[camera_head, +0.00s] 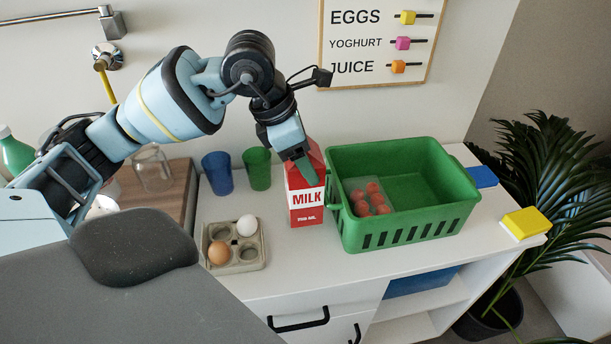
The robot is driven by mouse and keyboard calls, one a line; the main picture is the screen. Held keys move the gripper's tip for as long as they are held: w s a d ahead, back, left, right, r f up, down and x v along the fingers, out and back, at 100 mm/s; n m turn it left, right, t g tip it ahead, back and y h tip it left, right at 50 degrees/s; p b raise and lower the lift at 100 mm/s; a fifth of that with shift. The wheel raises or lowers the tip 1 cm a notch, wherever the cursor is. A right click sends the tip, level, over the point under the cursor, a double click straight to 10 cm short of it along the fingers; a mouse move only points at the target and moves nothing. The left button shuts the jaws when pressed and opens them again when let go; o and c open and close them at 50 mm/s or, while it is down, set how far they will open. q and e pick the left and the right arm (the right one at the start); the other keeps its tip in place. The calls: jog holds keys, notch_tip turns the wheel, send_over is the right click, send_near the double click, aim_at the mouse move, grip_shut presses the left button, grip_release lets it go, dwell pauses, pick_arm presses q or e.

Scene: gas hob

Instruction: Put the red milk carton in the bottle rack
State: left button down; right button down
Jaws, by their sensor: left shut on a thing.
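The red milk carton (307,207) is upright at the left side of the green basket, with its white "MILK" band facing me. My left gripper (303,170) reaches down from above and is shut on the top of the carton. The fingers cover part of the carton's top. The carton's base is at or just above the white counter; I cannot tell whether it touches. I see nothing that I can clearly call a bottle rack. My right gripper is not in view.
The green basket (412,236) holds a pack of red round items (371,197). An egg tray (248,263) with two eggs stands at the front left. Blue (217,174) and green (257,168) cups stand behind. Yellow (526,222) and blue (482,176) blocks lie at the right.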

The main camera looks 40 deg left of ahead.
pick_arm(q)
jog(key=shift+f, duration=2.25)
jog(key=shift+f, duration=0.1)
jog(key=shift+c, duration=2)
grip_release()
jog(key=shift+o, duration=0.2)
jog(key=v, duration=1.2)
